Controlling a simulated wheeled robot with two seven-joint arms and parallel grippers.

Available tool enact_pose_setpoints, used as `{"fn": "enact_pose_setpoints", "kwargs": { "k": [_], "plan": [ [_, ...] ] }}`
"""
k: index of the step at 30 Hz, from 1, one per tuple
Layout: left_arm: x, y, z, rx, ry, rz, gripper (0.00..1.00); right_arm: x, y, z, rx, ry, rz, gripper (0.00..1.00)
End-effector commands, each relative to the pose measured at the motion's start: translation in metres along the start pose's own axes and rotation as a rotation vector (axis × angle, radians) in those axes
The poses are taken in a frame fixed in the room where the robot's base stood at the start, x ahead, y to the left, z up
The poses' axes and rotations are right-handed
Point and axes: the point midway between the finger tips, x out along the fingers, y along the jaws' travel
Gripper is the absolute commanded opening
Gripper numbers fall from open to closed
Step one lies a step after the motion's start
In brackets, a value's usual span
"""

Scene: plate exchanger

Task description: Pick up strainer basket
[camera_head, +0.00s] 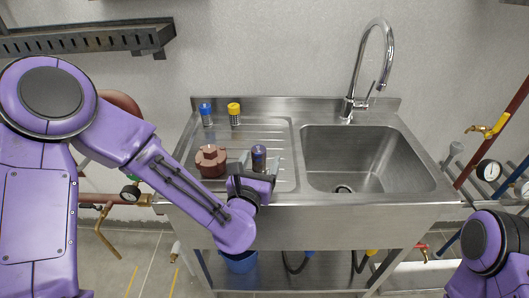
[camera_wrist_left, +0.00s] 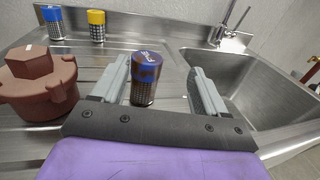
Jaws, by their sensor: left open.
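A strainer basket (camera_head: 259,158) with a dark brown and blue top stands upright on the ribbed drainboard, left of the sink. In the left wrist view this strainer basket (camera_wrist_left: 145,84) shows a mesh lower body. My left gripper (camera_head: 258,168) is open, with one grey finger on each side of it. Gaps show between it and both fingers in the left wrist view. Two more mesh baskets stand at the back of the drainboard, one with a blue cap (camera_head: 205,114) and one with a yellow cap (camera_head: 234,113). My right gripper is out of view.
A brown-red housing (camera_head: 210,162) with a hex top stands left of my left gripper. The sink basin (camera_head: 358,160) is empty, with a tall faucet (camera_head: 372,60) behind it. A pressure gauge (camera_head: 488,170) and pipes are at the right.

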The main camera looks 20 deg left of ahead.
Motion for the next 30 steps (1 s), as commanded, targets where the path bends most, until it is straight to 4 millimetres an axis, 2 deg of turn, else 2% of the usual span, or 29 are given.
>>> {"fn": "enact_pose_setpoints", "kwargs": {
  "k": [4,13,16,21,22,24,26,27,30],
  "plan": [
    [0.018,0.014,0.002,0.001,0.000,0.026,0.73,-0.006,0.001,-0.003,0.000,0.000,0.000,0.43],
    [0.066,0.015,0.002,0.003,-0.001,0.026,0.73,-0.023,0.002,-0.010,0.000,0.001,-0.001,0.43],
    [0.072,0.014,0.000,0.001,0.001,0.025,0.73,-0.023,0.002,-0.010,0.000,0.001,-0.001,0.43],
    [0.073,0.014,-0.001,0.000,0.001,0.024,0.73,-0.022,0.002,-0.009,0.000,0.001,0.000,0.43],
    [0.073,0.014,-0.001,0.000,0.001,0.024,0.67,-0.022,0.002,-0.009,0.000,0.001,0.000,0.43],
    [0.072,0.014,-0.001,0.000,0.001,0.024,0.44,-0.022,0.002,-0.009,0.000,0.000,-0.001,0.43],
    [0.072,0.014,-0.001,0.001,0.001,0.024,0.24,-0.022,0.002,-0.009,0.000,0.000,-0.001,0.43],
    [0.072,0.014,-0.001,0.001,0.001,0.024,0.18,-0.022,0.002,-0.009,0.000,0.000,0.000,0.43],
    [0.072,0.013,-0.001,0.001,0.000,0.023,0.17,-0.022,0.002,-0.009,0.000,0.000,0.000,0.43]
  ]
}}
